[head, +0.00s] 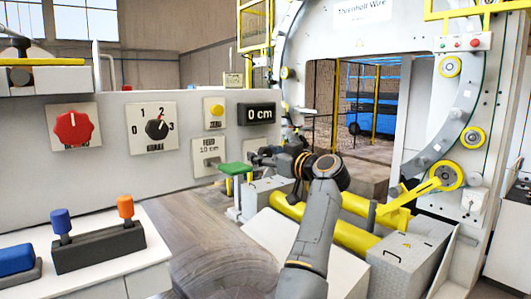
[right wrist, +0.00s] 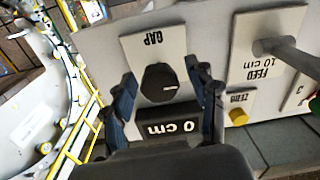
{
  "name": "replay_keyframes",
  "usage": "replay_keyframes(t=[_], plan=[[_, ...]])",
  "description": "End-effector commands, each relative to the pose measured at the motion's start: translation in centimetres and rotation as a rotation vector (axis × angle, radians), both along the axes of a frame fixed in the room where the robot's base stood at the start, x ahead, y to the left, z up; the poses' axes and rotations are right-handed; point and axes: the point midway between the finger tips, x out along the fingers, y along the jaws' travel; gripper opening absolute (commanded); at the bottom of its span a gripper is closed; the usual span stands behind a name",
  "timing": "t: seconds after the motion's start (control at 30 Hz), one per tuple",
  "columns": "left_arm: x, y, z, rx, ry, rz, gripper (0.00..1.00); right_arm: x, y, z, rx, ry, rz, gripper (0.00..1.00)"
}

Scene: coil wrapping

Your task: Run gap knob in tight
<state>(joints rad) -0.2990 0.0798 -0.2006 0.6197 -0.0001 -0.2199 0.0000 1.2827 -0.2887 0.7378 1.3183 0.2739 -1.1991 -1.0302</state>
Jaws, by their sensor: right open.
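The gap knob (right wrist: 160,83) is a round black knob with a pale mark, under a GAP label, in the right wrist view. That view is turned, so the label reads upside down. My right gripper (right wrist: 162,72) is open, with one blue-grey finger on each side of the knob in the picture. A gap shows between each finger and the knob. I cannot tell how deep the fingers reach. A black display (right wrist: 168,128) beside the knob reads 0 cm. In the head view my right gripper (head: 262,157) is at the panel's right end and hides the knob. My left gripper is not in view.
The control panel (head: 100,165) also carries a red knob (head: 73,129), a black numbered knob (head: 156,128), a yellow zero button (head: 216,110) and a feed lever (head: 211,162). A green-topped part (head: 235,168) is close to my right gripper. The ring machine (head: 465,100) stands at right.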

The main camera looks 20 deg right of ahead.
Motion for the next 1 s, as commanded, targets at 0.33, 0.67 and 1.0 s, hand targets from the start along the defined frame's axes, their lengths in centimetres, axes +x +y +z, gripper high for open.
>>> replay_keyframes(t=[0.33,0.67,1.0], plan=[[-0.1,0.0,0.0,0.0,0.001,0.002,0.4,0.0,0.0,0.0,0.0,0.0,0.0,0.15],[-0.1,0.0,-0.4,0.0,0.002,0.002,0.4,0.0,-0.1,-0.2,0.016,0.007,-0.001,0.02],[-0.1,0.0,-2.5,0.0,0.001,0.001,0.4,0.0,-0.2,-0.5,0.183,0.069,-0.003,0.02]])
